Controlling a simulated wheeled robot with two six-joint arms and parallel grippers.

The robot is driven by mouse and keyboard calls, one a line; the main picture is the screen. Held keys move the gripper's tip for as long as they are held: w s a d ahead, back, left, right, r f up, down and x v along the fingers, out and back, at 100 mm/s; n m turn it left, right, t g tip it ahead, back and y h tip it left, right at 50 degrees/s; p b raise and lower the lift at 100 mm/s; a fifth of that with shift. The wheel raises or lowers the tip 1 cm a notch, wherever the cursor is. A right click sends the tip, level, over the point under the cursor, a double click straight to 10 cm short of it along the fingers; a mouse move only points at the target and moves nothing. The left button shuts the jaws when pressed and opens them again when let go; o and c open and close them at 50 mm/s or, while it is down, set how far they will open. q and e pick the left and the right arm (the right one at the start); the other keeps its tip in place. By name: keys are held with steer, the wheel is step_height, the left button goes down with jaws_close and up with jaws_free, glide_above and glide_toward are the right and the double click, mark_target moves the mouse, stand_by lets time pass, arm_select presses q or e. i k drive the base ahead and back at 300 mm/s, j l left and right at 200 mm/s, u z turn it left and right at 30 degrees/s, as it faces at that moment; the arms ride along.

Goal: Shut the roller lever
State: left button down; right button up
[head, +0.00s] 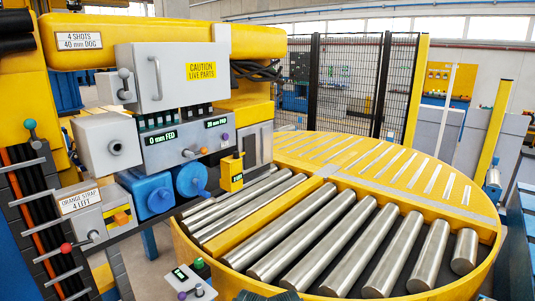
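Several levers and knobs show on the strapping machine (205,38), and none is labelled as the roller lever. A teal-knobbed lever (30,125) and a red-knobbed lever (67,248) are at the left. A grey ball lever (123,74) is on the upper box. On the front panel (170,150), an orange-tipped lever (204,150) and a purple knob (224,136) stand near the "0 mm FED" and "20 mm FED" displays. I cannot tell which is the roller lever or how it is set.
A round yellow roller table (325,170) with steel rollers fills the right; no coil shows on it. A small control box (190,282) with green and purple knobs is at bottom centre. A dark mesh fence (345,75) and yellow posts (493,130) stand behind.

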mark_target(66, 249)
steer(key=u, duration=1.35)
steer(key=j+z, duration=0.1)
steer(key=z, duration=0.2)
steer(key=j+z, duration=0.15)
steer(key=z, duration=0.15)
steer(key=j+z, duration=0.2)
steer(key=j, duration=0.25)
steer(key=k+j+z, duration=0.15)
steer(key=j, duration=0.3)
steer(key=k+j+z, duration=0.2)
steer(key=j, duration=0.2)
steer(key=k+j, duration=0.1)
steer(key=j, duration=0.25)
steer(key=k+j, duration=0.1)
steer(key=j, duration=0.25)
steer(key=k+j, duration=0.1)
steer(key=j, duration=0.3)
